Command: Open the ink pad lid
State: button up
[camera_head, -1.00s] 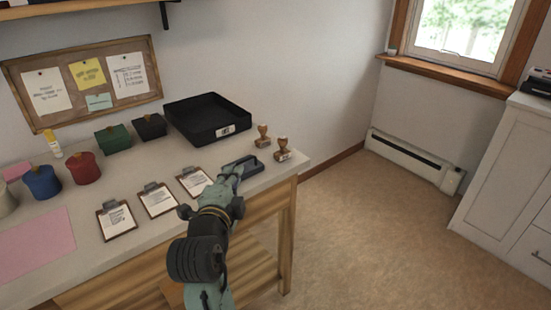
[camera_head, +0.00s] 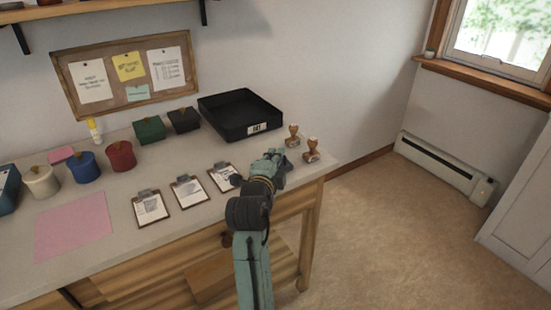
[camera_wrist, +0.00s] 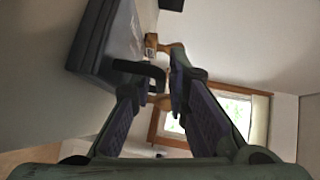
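The ink pad (camera_wrist: 105,42) is a dark flat case on the desk, at the upper left in the wrist view. Its lid looks closed. In the head view my gripper (camera_head: 271,158) is at the pad's place near the desk's right end and hides most of it. In the wrist view my gripper (camera_wrist: 160,85) has its fingers apart, with a narrow gap at the tips. A dark curved piece at the pad's near edge reaches between the fingertips; I cannot tell whether they touch it.
Two wooden stamps (camera_head: 293,137) (camera_head: 311,150) stand just right of my gripper. A black tray (camera_head: 235,128) is behind it. Several clipboards, one of them here (camera_head: 189,191), lie to the left. The desk's front edge (camera_head: 160,232) is close by.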

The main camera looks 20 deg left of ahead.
jog(key=shift+c, duration=0.4)
grip_shut()
